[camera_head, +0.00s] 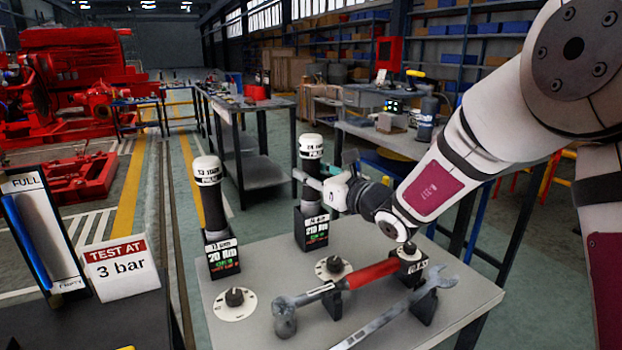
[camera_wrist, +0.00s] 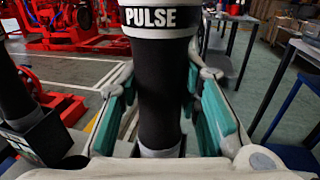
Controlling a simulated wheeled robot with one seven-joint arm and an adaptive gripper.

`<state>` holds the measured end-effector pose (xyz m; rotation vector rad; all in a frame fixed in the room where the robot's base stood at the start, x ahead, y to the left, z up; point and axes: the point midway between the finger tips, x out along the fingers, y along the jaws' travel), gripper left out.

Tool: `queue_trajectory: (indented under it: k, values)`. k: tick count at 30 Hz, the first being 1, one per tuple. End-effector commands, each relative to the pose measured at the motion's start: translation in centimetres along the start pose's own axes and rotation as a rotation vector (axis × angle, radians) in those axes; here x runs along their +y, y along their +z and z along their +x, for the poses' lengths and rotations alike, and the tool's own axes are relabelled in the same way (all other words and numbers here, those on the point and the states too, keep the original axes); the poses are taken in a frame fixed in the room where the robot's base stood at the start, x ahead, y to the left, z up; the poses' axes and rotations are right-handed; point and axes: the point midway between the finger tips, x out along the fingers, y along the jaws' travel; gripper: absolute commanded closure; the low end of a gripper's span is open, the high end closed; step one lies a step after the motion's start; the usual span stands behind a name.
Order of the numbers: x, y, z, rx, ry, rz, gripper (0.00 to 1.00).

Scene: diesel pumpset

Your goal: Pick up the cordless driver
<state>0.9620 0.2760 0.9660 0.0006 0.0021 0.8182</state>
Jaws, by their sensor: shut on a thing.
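Two upright cordless drivers with white caps and black bodies stand on the grey table. My gripper (camera_head: 308,180) is at the right-hand driver (camera_head: 312,148), level with its middle, and its arm reaches in from the right.
On the table (camera_head: 262,318) lie a red-handled torque wrench (camera_head: 370,273) on supports and a grey spanner (camera_head: 400,310). Two dial plates, one at the front left (camera_head: 234,303), lie nearby. A "TEST AT 3 bar" sign (camera_head: 120,268) stands left.

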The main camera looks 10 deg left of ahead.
Motion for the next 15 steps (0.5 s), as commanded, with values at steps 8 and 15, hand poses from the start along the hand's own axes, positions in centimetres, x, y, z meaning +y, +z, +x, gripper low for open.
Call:
queue_trajectory:
  k: [8, 15]
  values:
    - [0.1, 4.9, 0.0, -0.009, 0.001, -0.005, 1.0]
    - [0.1, 9.6, -0.1, -0.009, 0.001, -0.006, 1.0]
